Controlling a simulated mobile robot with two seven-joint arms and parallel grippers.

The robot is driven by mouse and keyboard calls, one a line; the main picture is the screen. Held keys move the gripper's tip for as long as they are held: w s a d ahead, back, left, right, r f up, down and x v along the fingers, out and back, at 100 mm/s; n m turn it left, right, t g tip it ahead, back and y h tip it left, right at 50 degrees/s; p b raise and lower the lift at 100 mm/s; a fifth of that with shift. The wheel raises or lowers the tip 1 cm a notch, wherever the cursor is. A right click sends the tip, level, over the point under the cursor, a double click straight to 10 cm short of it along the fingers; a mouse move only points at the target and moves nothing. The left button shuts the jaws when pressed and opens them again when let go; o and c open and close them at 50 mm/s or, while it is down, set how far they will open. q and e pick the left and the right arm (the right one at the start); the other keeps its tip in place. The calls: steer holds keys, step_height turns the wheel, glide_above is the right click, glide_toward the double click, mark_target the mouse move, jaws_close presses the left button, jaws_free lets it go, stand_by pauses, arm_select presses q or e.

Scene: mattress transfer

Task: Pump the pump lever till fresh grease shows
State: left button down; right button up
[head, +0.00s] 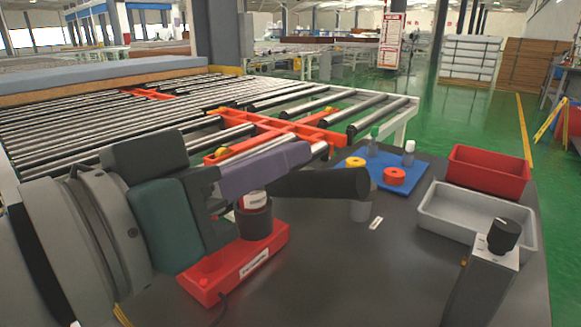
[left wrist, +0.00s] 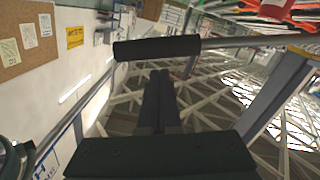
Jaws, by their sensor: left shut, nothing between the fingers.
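The pump is a red base (head: 238,268) with a white label on the dark table, carrying a dark cylinder (head: 256,222). The pump lever's thick black grip (head: 320,184) lies level above the table, right of the pump. It also shows in the left wrist view (left wrist: 157,48), with its metal rod (left wrist: 250,41) running right. My left gripper (head: 300,152) is shut and empty, its fingers lying close along the grip in the head view. In the left wrist view the fingertips (left wrist: 160,74) end just below the grip; contact cannot be told. No grease is visible. My right gripper is out of view.
A roller conveyor (head: 100,125) stands behind.

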arm_select(q)
steer(key=shift+d+f, duration=0.1)
steer(key=shift+f, duration=0.15)
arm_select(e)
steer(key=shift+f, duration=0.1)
